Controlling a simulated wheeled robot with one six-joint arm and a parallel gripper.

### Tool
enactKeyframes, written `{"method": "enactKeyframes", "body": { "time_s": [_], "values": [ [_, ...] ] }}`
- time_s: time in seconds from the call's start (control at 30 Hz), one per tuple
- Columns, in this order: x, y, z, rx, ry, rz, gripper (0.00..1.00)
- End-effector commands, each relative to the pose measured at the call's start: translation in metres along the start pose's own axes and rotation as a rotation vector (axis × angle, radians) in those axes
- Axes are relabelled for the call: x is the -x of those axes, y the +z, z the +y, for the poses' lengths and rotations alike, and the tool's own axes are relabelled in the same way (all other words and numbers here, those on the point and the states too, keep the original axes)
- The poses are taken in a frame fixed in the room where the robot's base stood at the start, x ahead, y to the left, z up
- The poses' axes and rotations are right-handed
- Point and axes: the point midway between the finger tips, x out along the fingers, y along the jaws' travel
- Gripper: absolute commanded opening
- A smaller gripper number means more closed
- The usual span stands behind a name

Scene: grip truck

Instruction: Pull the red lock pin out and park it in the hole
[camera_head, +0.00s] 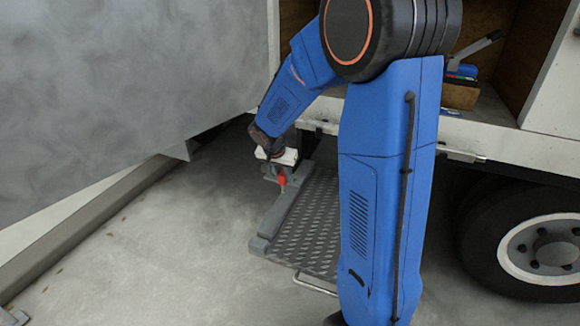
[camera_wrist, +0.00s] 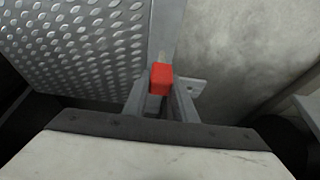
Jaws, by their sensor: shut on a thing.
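The red lock pin (camera_head: 282,179) shows just below my gripper (camera_head: 275,173) at the top of the grey step frame. In the wrist view the red block of the pin (camera_wrist: 160,78) sits between the two fingers of my gripper (camera_wrist: 160,103), which are shut on it. The pin's lower part is hidden, so I cannot tell how far it sits in its socket.
The diamond-plate step (camera_head: 312,222) hangs below the truck body, beside the grey side rail (camera_head: 285,215). A wheel (camera_head: 540,250) stands at the right. A large grey panel (camera_head: 130,80) fills the left. Open concrete floor (camera_head: 150,260) lies in front.

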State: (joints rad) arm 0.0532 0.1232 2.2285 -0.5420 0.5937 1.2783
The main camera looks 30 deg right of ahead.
Motion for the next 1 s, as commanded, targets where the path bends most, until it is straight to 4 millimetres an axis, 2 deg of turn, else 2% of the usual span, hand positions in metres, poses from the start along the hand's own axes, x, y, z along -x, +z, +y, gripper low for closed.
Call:
{"method": "enactKeyframes", "body": {
  "time_s": [0.1, 0.2, 0.4, 1.0],
  "values": [
    [0.011, 0.025, -0.001, 0.004, -0.001, 0.000, 0.01],
    [0.017, 0.039, 0.000, 0.003, -0.001, 0.000, 0.01],
    [0.023, 0.055, -0.001, 0.001, -0.001, 0.000, 0.01],
    [0.042, 0.051, 0.000, -0.001, 0.000, 0.001, 0.01]
  ]
}}
